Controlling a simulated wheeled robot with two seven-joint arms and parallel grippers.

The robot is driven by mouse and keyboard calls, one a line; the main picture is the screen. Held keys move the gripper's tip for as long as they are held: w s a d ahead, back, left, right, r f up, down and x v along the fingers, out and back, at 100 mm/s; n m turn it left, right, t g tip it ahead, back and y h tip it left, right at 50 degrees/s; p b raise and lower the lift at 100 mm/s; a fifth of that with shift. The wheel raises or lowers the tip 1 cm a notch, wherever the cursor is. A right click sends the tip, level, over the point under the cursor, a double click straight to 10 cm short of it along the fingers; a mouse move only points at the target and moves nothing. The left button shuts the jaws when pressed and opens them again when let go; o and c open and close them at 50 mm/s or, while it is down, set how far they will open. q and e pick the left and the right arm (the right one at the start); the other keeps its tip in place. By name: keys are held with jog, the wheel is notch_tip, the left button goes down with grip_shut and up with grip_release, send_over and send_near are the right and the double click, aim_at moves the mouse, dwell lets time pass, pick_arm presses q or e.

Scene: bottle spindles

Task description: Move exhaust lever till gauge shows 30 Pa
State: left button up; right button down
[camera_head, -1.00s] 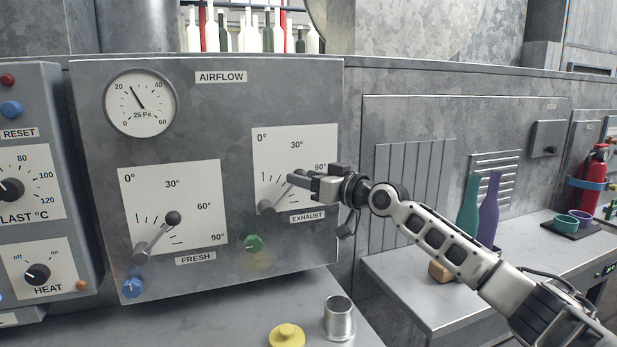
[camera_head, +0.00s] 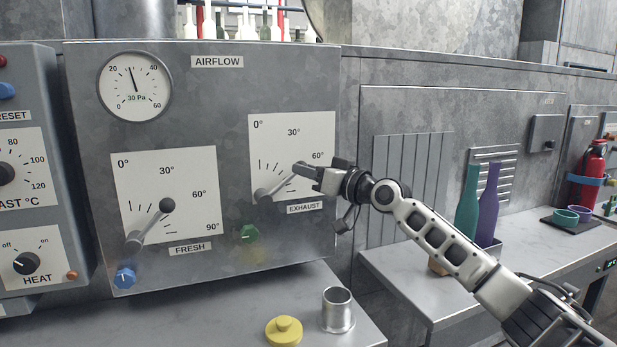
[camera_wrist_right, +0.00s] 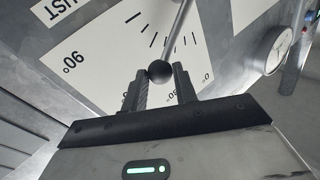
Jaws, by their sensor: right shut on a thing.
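The airflow gauge (camera_head: 135,86) is on the grey panel at the upper left and reads 30 Pa, with its needle a little left of upright. The exhaust lever (camera_head: 277,186) stands out from its white scale (camera_head: 291,135), pointing up and right toward the 60° mark. My right gripper (camera_head: 306,171) is shut on the lever's knob end. In the right wrist view the dark ball knob (camera_wrist_right: 160,71) sits between the two fingertips (camera_wrist_right: 160,80). The fresh lever (camera_head: 152,224) is at the lower left, pointing up and right. My left gripper is not in view.
A yellow knobbed disc (camera_head: 284,331) and a metal cup (camera_head: 338,310) stand on the bench below. Teal (camera_head: 467,204) and purple (camera_head: 488,205) bottles stand at the right.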

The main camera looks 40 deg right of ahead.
jog(key=c, duration=1.2)
grip_release()
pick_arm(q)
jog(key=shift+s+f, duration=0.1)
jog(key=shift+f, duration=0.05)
pick_arm(e)
jog(key=shift+o, duration=0.5)
pick_arm(q)
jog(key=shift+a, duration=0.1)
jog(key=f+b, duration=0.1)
jog(key=b, duration=0.2)
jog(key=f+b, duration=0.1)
jog(key=b, duration=0.2)
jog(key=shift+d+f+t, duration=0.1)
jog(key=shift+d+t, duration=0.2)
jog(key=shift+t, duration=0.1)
pick_arm(e)
jog(key=v, duration=1.6)
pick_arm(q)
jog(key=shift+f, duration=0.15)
